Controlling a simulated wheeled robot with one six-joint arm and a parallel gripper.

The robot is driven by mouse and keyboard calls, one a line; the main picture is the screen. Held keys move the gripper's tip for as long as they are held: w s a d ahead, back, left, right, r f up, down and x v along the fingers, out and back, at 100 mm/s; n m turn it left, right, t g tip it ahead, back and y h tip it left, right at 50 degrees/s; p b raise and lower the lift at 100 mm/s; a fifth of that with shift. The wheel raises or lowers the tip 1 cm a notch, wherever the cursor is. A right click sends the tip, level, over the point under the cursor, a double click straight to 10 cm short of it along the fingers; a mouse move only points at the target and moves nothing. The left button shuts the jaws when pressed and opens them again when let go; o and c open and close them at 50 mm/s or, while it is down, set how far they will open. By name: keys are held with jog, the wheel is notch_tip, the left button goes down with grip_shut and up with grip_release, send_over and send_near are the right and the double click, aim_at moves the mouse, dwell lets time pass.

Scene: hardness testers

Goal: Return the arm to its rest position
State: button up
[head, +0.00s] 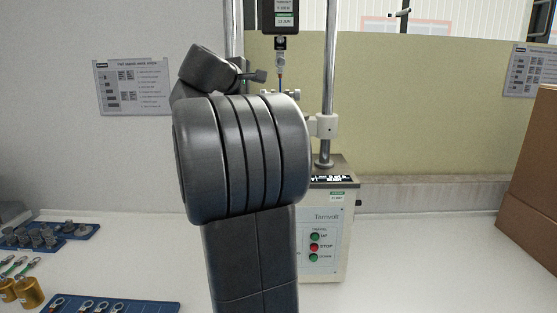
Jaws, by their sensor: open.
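My own dark grey arm (245,160) fills the middle of the head view, raised and folded, with a large ribbed joint towards the camera. My gripper (256,76) shows only in small part, beyond the upper link. It is open and points right, towards the test stand (335,235). The ribbed joint hides most of it. I see nothing held in it. The stand has upright columns, a force gauge (285,14) with a hanging grip (280,58), and a thin dark piece below that grip. The arm hides the stand's left side.
Blue trays with small parts (80,231) and with ring terminals (110,306) lie at left, near brass weights (28,293). A cardboard box (534,165) stands at right. The white bench (420,265) is clear between stand and box. A wall stands behind.

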jog(key=v, duration=0.9)
jog(key=shift+b, duration=0.3)
